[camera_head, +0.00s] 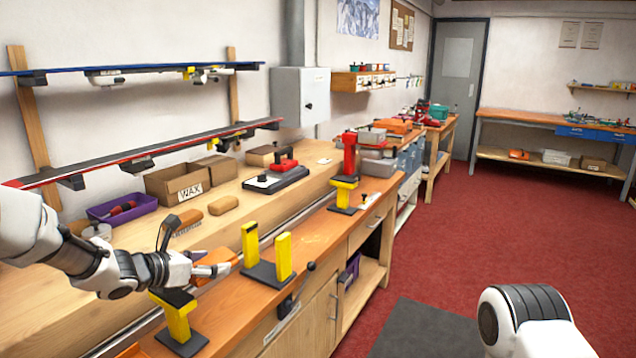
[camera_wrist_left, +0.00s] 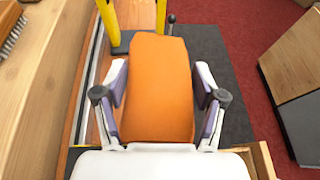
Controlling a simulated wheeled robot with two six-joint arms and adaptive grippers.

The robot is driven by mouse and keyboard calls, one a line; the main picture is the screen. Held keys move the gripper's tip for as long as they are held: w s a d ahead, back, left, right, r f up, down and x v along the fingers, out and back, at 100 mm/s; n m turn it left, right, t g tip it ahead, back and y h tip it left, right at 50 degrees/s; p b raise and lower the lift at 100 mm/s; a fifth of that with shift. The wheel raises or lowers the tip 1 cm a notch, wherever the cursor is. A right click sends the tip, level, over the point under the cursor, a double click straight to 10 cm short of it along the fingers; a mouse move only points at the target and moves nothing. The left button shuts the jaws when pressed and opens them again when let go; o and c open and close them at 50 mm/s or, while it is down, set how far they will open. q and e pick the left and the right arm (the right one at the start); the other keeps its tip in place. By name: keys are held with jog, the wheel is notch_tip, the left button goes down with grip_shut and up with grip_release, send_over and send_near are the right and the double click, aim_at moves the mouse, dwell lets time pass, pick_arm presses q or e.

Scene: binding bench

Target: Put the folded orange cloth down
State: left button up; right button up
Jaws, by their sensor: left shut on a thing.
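The folded orange cloth (camera_head: 222,260) shows small in the head view, partly hidden by my left gripper (camera_head: 212,267). In the left wrist view, the cloth (camera_wrist_left: 160,85) fills the middle as a flat, thick orange rectangle. The cloth is over the front part of the workbench (camera_head: 322,228), beside the yellow posts. I cannot tell how high it is above the bench top. My right gripper is out of view.
A black-based stand with two yellow posts (camera_head: 283,256) is just right of the cloth. Another yellow stand (camera_head: 179,318) is in front of it. A brush (camera_head: 187,222), a cork-coloured block (camera_head: 223,205) and a WAX box (camera_head: 175,183) lie behind. Bare bench shows toward the red clamp (camera_head: 348,160).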

pick_arm(q)
jog(key=s+d+f+n+t+y, duration=0.1)
jog(key=s+d+f+n+y, duration=0.15)
jog(key=s+d+f, duration=0.55)
jog(key=s+a+f+n+t+y+p, duration=0.1)
jog(key=s+a+f+n+y, duration=0.2)
jog(key=s, duration=0.5)
notch_tip(320, 180, down, 3)
jog(key=shift+s+a+r+n+y, duration=0.3)
jog(key=shift+n+y, duration=0.35)
jog(key=shift+y, duration=0.5)
